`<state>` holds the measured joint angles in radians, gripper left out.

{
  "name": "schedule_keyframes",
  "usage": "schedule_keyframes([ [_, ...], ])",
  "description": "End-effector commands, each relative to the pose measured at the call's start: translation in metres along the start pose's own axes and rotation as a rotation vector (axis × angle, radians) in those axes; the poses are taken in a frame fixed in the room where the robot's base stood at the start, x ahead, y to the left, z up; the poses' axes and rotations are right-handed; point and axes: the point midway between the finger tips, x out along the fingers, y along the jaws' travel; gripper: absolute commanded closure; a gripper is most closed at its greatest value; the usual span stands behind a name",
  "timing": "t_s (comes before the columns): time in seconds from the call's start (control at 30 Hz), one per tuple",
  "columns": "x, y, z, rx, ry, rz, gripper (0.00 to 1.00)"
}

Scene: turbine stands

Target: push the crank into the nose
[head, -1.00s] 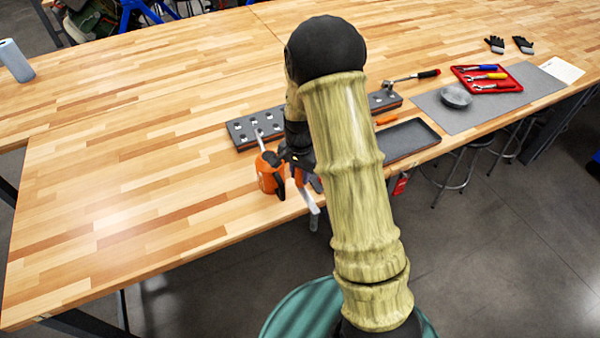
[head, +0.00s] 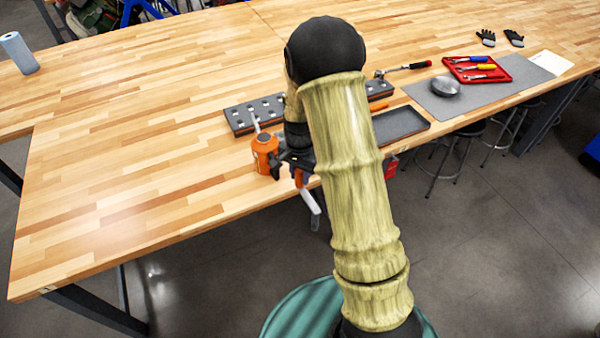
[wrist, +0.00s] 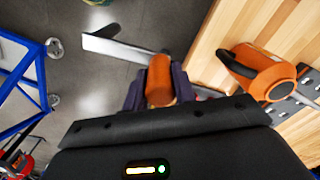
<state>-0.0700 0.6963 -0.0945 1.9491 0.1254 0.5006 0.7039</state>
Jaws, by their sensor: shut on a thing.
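An orange body (head: 264,155) with a black handle stands upright on the bench near its front edge. I cannot tell for sure which part is the nose. My gripper (wrist: 158,88) is shut on the orange grip of the crank (wrist: 159,78). The crank's flat grey arm (wrist: 115,48) sticks out beyond the jaws, and the crank hangs over the floor just off the bench edge (head: 313,210). The crank is apart from the orange body. My arm hides part of the bench.
A dark rack with sockets (head: 245,116) lies behind the orange body. A dark tray (head: 400,125), a grey mat (head: 432,101) with a round dish (head: 446,86), and a red tool tray (head: 503,71) lie to the right.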

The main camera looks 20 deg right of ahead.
Motion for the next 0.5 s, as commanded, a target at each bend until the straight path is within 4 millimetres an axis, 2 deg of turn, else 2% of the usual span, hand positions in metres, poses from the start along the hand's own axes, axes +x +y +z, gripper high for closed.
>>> schedule_keyframes([
  [0.27, 0.030, 0.003, 0.002, -0.139, -0.001, 0.002, 1.00],
  [0.5, 0.068, 0.007, 0.007, -0.335, -0.002, 0.003, 1.00],
])
